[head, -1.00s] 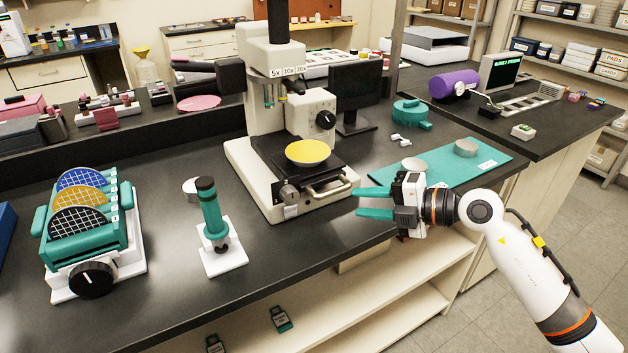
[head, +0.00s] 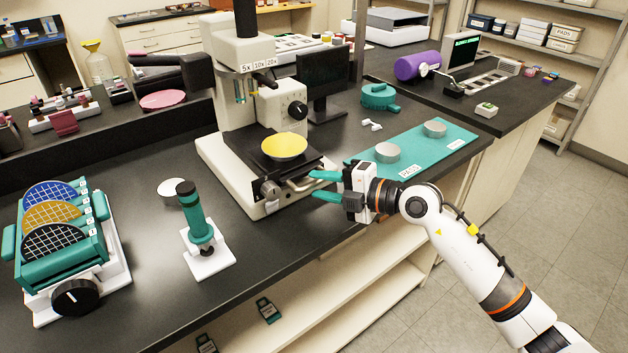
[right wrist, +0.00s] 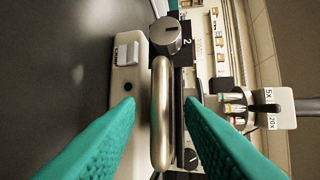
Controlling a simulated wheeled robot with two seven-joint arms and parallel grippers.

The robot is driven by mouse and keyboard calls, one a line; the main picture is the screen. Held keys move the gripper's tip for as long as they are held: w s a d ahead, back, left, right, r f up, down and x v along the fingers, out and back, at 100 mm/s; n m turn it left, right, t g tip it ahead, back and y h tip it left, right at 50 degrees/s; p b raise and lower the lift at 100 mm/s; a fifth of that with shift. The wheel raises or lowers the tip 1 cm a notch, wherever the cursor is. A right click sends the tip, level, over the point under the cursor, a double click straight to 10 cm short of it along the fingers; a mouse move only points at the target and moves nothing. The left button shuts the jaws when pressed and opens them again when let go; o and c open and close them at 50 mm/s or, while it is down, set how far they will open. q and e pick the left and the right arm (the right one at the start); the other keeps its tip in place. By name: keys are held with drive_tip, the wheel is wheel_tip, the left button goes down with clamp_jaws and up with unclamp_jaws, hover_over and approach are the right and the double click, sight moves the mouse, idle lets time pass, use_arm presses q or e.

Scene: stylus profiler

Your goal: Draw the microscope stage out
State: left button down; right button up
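The microscope (head: 232,95) stands on the black bench with its dark stage (head: 300,166) at the front, a yellow disc (head: 285,146) lying on it. A metal bar handle (head: 303,183) is on the stage's front. My right gripper (head: 313,184) is open, its teal fingers pointing at the handle from the right. In the right wrist view the handle (right wrist: 162,115) shows between the two spread fingers, with no visible grip on it. A dark-marked silver knob (right wrist: 165,36) is beside the handle. My left gripper is not in view.
A silver knob (head: 268,190) sits left of the handle. A teal mat (head: 415,150) with two metal discs lies to the right. A teal upright tool (head: 201,222) and a wafer rack (head: 70,250) stand to the left. The bench front edge is below the gripper.

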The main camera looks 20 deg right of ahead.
sight(290, 164)
drive_tip(key=shift+x, duration=1.2)
clamp_jaws()
